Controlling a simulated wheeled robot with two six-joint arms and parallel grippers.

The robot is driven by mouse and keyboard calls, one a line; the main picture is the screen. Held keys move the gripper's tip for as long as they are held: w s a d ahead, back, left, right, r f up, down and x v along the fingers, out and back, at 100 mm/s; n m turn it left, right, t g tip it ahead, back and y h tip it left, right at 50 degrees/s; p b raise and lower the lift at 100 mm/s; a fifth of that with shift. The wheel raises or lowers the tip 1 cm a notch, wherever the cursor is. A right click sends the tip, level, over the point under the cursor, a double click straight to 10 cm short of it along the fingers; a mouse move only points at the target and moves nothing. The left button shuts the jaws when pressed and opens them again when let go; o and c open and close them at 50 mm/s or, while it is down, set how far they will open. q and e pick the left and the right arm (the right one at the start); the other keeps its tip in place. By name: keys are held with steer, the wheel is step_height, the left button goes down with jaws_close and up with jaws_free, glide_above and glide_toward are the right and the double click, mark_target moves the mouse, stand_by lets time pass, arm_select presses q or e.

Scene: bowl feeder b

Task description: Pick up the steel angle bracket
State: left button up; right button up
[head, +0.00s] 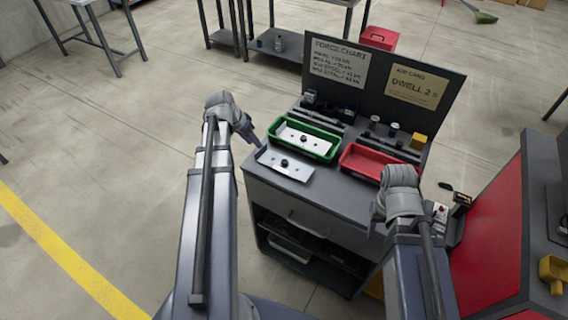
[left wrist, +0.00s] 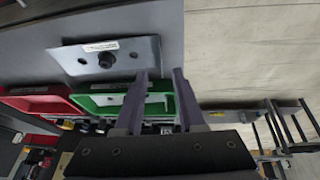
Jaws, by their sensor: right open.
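A flat silver steel piece with holes and a black knob, which looks like the angle bracket (head: 272,158), lies on the front left of the bench top. It also shows in the left wrist view (left wrist: 143,55). A similar silver piece (head: 316,145) lies in the green tray (head: 330,156). My left gripper (head: 254,141) is beside the front piece, at the bench's left edge. In the left wrist view its two fingers (left wrist: 160,88) are apart with nothing between them. My right gripper (head: 377,222) is near the bench's right front, largely hidden by its wrist; it is open.
A red tray (head: 350,165) stands right of the green one. Small dark parts and a yellow block (head: 418,141) stand behind the trays, before an upright panel (head: 440,85) with two signs. A red cabinet (head: 490,235) is at the right. Floor left of the bench is clear.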

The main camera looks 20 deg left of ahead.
arm_select(q)
steer(key=shift+b+x, duration=2.85)
steer(key=shift+x, duration=0.65)
steer(key=shift+w+r, duration=0.15)
jaws_close()
